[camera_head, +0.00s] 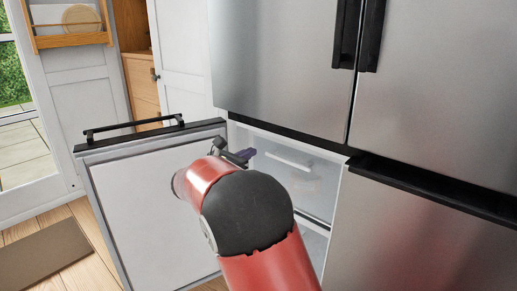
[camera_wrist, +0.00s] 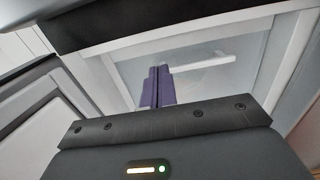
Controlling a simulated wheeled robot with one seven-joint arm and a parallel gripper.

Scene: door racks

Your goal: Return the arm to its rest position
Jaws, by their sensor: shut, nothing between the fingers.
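My red arm reaches forward and up from the bottom of the head view. My gripper (camera_head: 246,154) has purple fingers and is at the opening of the lower left fridge compartment. In the wrist view my gripper (camera_wrist: 158,72) is shut, its two purple fingers side by side with nothing held. Beyond the fingers is a clear drawer front with a white handle (camera_wrist: 205,62); whether they touch it cannot be told.
The lower left fridge door (camera_head: 155,200) stands open to the left of my arm, with a black handle (camera_head: 132,128) on top. Closed steel doors (camera_head: 430,100) are above and right. A brown mat (camera_head: 45,253) lies on the wooden floor at left.

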